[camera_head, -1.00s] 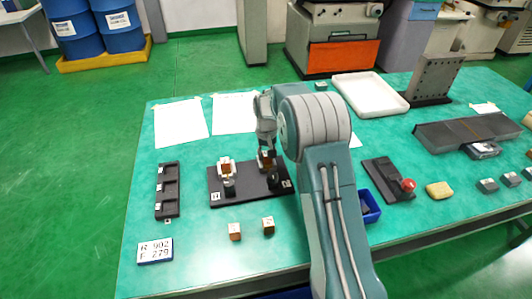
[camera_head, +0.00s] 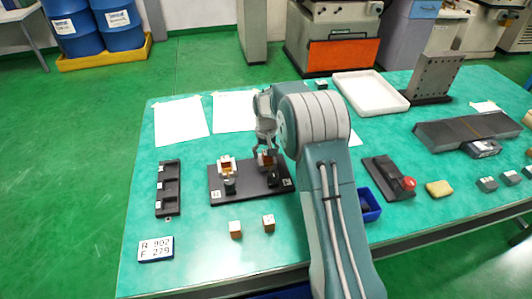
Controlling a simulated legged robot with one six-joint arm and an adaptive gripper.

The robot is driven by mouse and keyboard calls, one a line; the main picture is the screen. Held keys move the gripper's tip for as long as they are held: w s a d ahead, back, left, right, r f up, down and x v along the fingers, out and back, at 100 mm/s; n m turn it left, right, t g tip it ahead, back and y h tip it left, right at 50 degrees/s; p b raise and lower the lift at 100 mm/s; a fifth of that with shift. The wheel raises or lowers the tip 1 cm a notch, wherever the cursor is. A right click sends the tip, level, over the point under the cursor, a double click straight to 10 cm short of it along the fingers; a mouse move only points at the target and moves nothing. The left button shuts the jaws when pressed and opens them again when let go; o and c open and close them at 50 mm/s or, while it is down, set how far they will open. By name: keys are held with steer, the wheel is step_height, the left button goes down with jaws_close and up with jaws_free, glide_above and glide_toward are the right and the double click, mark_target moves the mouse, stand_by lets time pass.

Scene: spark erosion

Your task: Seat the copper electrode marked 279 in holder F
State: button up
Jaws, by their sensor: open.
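A dark base plate (camera_head: 247,190) on the green table carries two holders. The left holder (camera_head: 228,180) has a white frame with a copper-coloured piece in it. The right holder (camera_head: 272,179) also has a copper-coloured block (camera_head: 266,160) at its top. My gripper (camera_head: 266,150) is open, directly above and around that right-hand block; contact cannot be told. A small sign (camera_head: 156,249) reads R 902, F 279.
A black rack with empty-looking slots (camera_head: 168,190) lies at the left. White sheets (camera_head: 181,121) and a white tray (camera_head: 371,93) lie at the back. A blue bin (camera_head: 369,207) and a red-button box (camera_head: 391,180) stand right of my arm.

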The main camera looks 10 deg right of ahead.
step_height(320, 180, up, 12)
stand_by(0.5)
steer(key=s+r+t, duration=0.3)
steer(key=s+r, duration=1.1)
steer(key=s, duration=0.3)
steer(key=s+f+t, duration=0.2)
steer(key=s, duration=1.8)
steer(key=shift+f+t, duration=0.15)
steer(key=shift+t, duration=0.15)
